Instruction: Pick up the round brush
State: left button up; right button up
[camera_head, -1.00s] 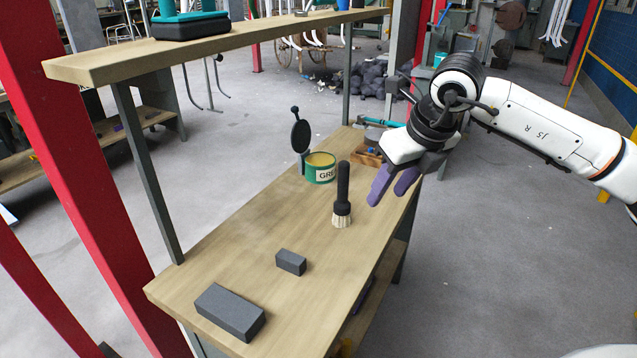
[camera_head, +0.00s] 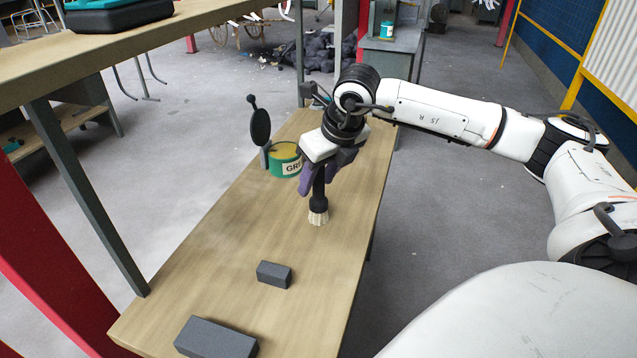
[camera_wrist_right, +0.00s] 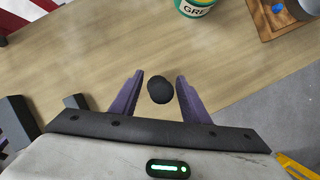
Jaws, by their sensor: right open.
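The round brush (camera_head: 318,199) stands upright on its pale bristles on the wooden bench (camera_head: 215,250), with its black handle up. In the right wrist view the top of its handle (camera_wrist_right: 161,90) shows as a dark round end between the two purple fingers. My right gripper (camera_head: 318,180) is over the brush with its fingers on either side of the handle. The right gripper also shows in the right wrist view (camera_wrist_right: 158,92), open, with gaps between the fingers and the handle. My left gripper is not in view.
A green tin of grease (camera_head: 286,160) with a dark round lid raised stands just left of the gripper. Two dark grey blocks, one small (camera_head: 274,274) and one larger (camera_head: 215,338), lie nearer on the bench. A raised shelf (camera_head: 130,45) runs along the left side.

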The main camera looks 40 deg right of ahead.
jog(key=shift+x, duration=1.45)
jog(key=shift+w+r, duration=0.1)
grip_shut()
notch_tip(320, 180, up, 10)
